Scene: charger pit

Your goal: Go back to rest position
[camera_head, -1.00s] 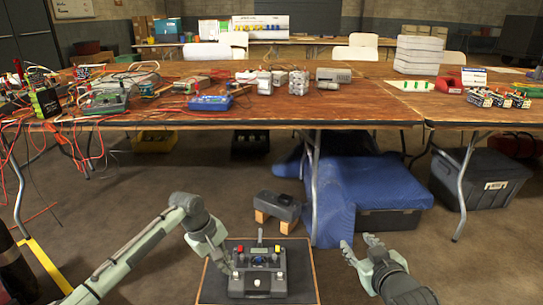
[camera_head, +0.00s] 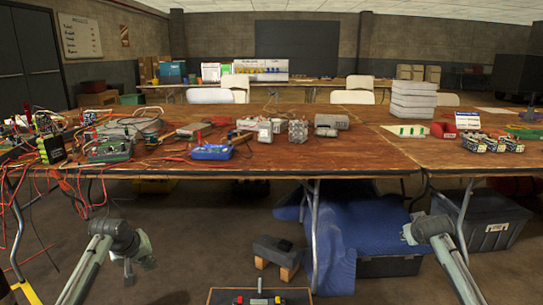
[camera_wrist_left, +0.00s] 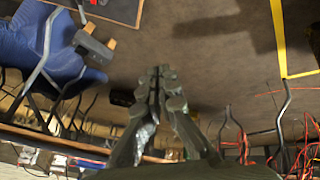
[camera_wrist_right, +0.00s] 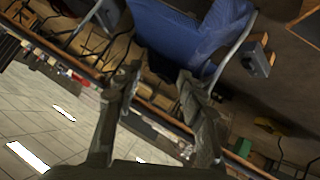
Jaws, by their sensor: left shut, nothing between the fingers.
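My left gripper (camera_head: 131,272) is at the lower left of the head view, above the floor in front of the table. In the left wrist view its fingers (camera_wrist_left: 162,76) are together with nothing between them. My right gripper (camera_head: 411,234) is at the lower right, in front of the blue cloth. In the right wrist view its fingers (camera_wrist_right: 153,80) are apart and empty.
A long wooden table (camera_head: 270,165) holds tools, wires and boxes. Beneath it are a blue cloth (camera_head: 365,228) over a bin and a dark bin (camera_head: 492,222). A grey device on orange blocks (camera_head: 277,250) stands on the floor. Floor between the arms is mostly clear.

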